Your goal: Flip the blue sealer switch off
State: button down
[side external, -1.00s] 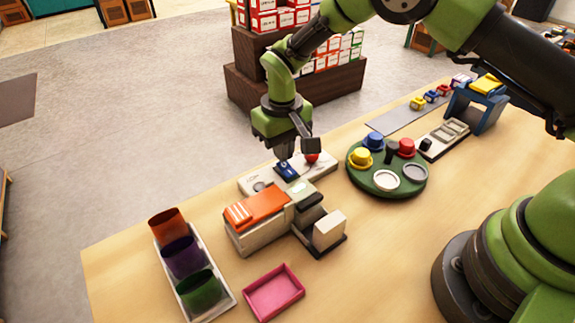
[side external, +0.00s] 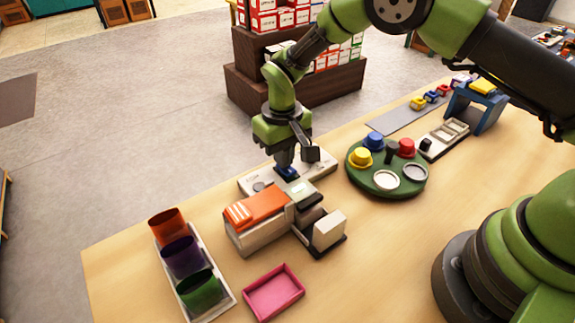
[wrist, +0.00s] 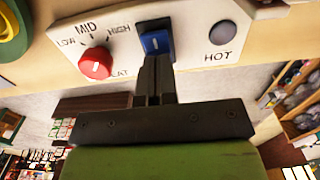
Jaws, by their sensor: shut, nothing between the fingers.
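The blue sealer switch (wrist: 155,43) is a rocker in a dark frame on a white control panel (wrist: 195,25). In the side external view the switch (side external: 287,172) shows just under my gripper. My gripper (wrist: 154,62) is shut and empty, its fingertips at the near edge of the switch in the wrist view. I cannot tell whether they touch it. In the side external view my gripper (side external: 284,160) points down over the panel (side external: 262,183). A red knob (wrist: 96,63) with LOW, MID and HIGH marks sits on one side, and a grey HOT lamp (wrist: 222,33) on the other.
An orange-topped machine (side external: 258,209) stands right in front of the panel. A green turntable (side external: 380,187) with coloured pots is to its right. A pink tray (side external: 273,293) and a rack of coloured cups (side external: 222,297) are at the front left.

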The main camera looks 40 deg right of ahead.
jog(key=shift+r, duration=3.45)
jog(key=shift+r, duration=0.2)
jog(key=s+d+r+m+t+y, duration=0.1)
jog(key=s+d+r+t, duration=0.2)
jog(key=r, duration=0.5)
jog(key=s+d+r+m, duration=0.1)
jog(key=s+d+r, duration=0.1)
jog(key=s+r, duration=0.5)
jog(key=s+d+r+m+t, duration=0.1)
jog(key=s+r+t, duration=0.1)
jog(key=s, duration=0.5)
jog(key=s+d+r+m+t+y, duration=0.1)
jog(key=s+d+r+t, duration=0.1)
jog(key=s, duration=0.5)
jog(key=shift+s+d+r, duration=0.15)
jog(key=shift+s+r, duration=0.1)
jog(key=shift+r, duration=0.35)
